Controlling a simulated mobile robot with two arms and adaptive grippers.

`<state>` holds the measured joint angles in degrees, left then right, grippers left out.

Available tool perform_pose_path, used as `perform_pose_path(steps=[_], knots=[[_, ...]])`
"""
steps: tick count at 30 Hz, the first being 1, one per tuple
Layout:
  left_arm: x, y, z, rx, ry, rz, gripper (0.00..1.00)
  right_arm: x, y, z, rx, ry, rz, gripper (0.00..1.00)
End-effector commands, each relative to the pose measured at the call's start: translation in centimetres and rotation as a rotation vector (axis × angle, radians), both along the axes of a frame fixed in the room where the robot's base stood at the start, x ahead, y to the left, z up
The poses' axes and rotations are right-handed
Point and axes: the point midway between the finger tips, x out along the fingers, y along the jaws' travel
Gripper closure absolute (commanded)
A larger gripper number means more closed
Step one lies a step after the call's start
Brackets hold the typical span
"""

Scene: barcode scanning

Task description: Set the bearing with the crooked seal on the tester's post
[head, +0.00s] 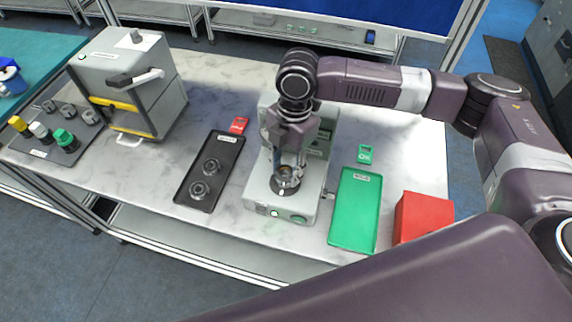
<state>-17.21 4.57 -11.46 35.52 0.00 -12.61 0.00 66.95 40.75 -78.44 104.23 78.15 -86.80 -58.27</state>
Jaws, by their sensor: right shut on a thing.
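My right gripper (288,164) points down over the tester (312,200), a pale grey machine in the middle of the table. It is shut on a metal bearing (287,178), held at the dark round post area on the tester's base. The gripper and bearing hide the post, so I cannot tell whether the bearing is around it or just above it. Whether its seal is crooked is too small to tell. Two more bearings, an upper one (211,167) and a lower one (199,190), lie in the black tray (228,158) left of the tester. My left gripper is not in view.
A green tray (352,213) and a red bin (424,215) stand right of the tester. A green OK sign (365,154) and a red sign (239,125) stand behind the trays. A grey press-like machine (140,80) and a grey tray of parts (30,143) are at left.

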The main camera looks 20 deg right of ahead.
Motion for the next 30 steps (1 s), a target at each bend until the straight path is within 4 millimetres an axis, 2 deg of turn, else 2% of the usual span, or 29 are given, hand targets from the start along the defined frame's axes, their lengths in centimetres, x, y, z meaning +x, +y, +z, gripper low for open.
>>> perform_pose_path(steps=[30], knots=[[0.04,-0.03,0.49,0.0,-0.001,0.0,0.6,0.04,0.01,-0.84,0.001,-0.002,-0.001,0.92]])
